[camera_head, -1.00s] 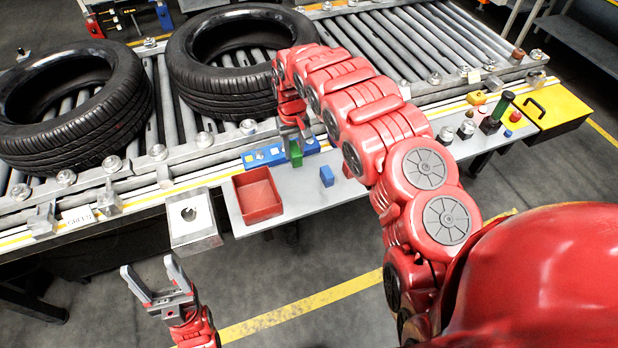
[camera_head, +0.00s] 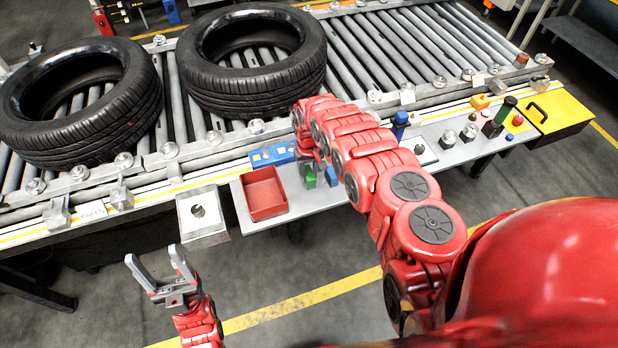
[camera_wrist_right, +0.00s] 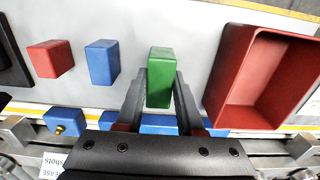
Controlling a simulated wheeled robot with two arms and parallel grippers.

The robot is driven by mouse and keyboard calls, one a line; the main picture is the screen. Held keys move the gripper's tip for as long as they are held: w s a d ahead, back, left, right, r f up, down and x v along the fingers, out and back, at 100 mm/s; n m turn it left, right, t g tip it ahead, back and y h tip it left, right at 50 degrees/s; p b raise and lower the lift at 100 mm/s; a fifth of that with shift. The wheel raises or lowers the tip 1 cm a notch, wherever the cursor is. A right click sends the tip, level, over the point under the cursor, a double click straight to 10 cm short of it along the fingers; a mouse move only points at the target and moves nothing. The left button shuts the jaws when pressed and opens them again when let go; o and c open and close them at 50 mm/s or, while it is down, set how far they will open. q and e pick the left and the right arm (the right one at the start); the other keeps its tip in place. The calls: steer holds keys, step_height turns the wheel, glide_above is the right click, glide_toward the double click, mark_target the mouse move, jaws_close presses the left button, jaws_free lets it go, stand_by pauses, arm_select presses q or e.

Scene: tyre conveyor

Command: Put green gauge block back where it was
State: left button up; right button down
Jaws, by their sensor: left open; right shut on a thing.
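The green gauge block (camera_wrist_right: 159,78) is upright between the fingers of my right gripper (camera_wrist_right: 161,92), which is shut on it. In the head view the green block (camera_head: 310,180) is over the grey side shelf (camera_head: 310,203), between the red tray (camera_head: 266,213) and a small blue block (camera_head: 331,177). I cannot tell whether it touches the shelf. The blue block (camera_wrist_right: 101,63) and a red block (camera_wrist_right: 50,59) stand beside it in the wrist view. My left gripper (camera_head: 151,262) is open and empty, apart from the shelf.
A blue rack (camera_head: 270,156) lies behind the red tray. A metal block with a hole (camera_head: 203,214) is left of the tray. Two tyres (camera_head: 255,85) lie on the roller conveyor behind. A yellow case (camera_head: 560,113) and several small items are at the right.

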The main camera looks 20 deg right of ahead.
mark_target(309, 179)
steer(key=shift+f, duration=0.45)
steer(key=shift+f+b, duration=0.5)
steer(key=shift+f, duration=0.6)
steer(key=shift+f, duration=0.1)
steer(key=c, duration=0.5)
jaws_free()
